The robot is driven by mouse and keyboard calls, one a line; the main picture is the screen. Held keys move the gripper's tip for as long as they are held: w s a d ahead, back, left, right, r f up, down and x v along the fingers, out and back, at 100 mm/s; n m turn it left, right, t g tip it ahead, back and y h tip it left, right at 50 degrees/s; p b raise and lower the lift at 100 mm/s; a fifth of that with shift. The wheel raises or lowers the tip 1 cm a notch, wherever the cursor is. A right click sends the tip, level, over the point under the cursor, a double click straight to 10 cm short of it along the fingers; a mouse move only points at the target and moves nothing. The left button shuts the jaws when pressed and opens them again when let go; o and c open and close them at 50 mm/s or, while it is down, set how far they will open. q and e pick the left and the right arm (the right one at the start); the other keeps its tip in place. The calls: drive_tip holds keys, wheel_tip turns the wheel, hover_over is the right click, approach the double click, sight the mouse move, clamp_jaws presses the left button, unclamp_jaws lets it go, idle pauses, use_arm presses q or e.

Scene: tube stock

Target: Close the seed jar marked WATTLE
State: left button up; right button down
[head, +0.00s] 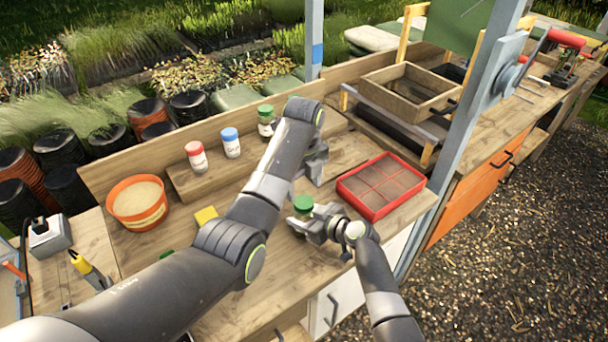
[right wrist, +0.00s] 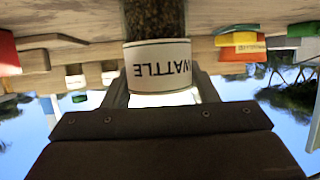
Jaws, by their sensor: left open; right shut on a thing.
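The jar marked WATTLE (right wrist: 158,65) stands between the fingers of my right gripper (right wrist: 160,95), with dark seeds visible in its clear body. In the head view my right gripper (head: 318,226) is low over the front of the bench, shut on this jar. A green lid (head: 303,203) shows at the jar's top in the head view; whether it is tight cannot be told. The top is hidden in the right wrist view. My left gripper (head: 314,168) is open, above and behind the jar, apart from it; its fingers are partly hidden by its own arm.
Jars with red (head: 196,156), blue (head: 231,143) and green (head: 266,121) lids stand on the rear shelf. A red divided tray (head: 344,188) lies right of the jar. A blue-grey post (head: 462,112) rises at right.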

use_arm(q)
drive_tip(key=n, duration=0.5)
drive_tip(key=shift+r, duration=0.2)
drive_tip(key=n, duration=0.6)
drive_tip(key=shift+r, duration=0.2)
drive_tip(key=n, duration=0.4)
drive_tip(key=shift+w+r+n, duration=0.1)
drive_tip(key=shift+r+n, duration=0.05)
drive_tip(key=shift+n, duration=0.25)
drive_tip(key=n, duration=0.4)
drive_tip(key=shift+r+n, duration=0.15)
drive_tip(key=shift+n, duration=0.15)
drive_tip(key=n, duration=0.4)
drive_tip(key=shift+r+n, duration=0.15)
drive_tip(key=shift+n, duration=0.15)
drive_tip(key=n, duration=0.4)
drive_tip(key=shift+r+n, duration=0.15)
drive_tip(key=shift+n, duration=0.15)
drive_tip(key=n, duration=0.4)
drive_tip(key=shift+r+n, duration=0.15)
drive_tip(key=shift+n, duration=0.25)
drive_tip(key=n, duration=0.5)
drive_tip(key=shift+r+n, duration=0.2)
drive_tip(key=shift+n, duration=0.2)
